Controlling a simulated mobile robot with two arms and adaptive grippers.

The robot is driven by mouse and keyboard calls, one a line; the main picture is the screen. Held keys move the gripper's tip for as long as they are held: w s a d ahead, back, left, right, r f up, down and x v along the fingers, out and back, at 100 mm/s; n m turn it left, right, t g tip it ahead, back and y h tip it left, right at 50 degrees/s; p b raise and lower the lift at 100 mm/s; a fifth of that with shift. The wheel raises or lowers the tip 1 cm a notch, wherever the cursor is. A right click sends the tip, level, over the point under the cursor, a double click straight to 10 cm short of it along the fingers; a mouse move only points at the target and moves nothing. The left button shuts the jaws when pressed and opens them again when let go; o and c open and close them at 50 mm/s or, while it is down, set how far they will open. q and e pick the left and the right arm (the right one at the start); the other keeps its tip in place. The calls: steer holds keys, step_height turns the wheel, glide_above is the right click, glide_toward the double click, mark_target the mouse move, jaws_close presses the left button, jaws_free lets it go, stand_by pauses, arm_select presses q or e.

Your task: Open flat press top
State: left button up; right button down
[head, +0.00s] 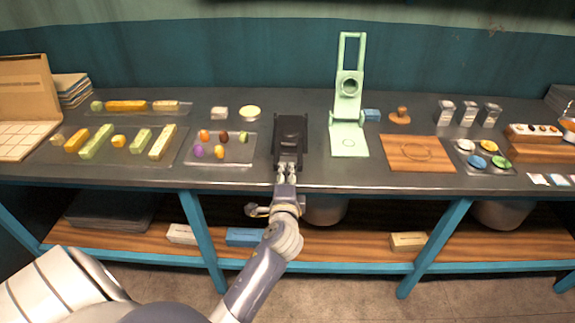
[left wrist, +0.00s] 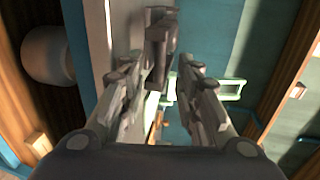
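The flat press, a black device (head: 290,126), stands on the dark counter in the middle of the head view. Its top appears to lie down on its base. My left gripper (head: 287,168) is at the front edge of the press, with its fingers pointing at it. In the left wrist view my left gripper's (left wrist: 160,85) two fingers are apart, and a dark part of the press (left wrist: 160,42) shows just past the fingertips, between them. I cannot tell whether they touch it. My right gripper is not in view.
A green stand press (head: 349,112) and a wooden board (head: 417,153) stand to the right of the black press. A tray with coloured pieces (head: 240,158) lies to its left. The counter's front edge runs below my gripper, with a shelf (head: 350,243) underneath.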

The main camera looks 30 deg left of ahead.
arm_select(q)
steer(key=x, duration=0.6)
steer(key=shift+w, duration=0.1)
steer(key=shift+f, duration=0.1)
jaws_close()
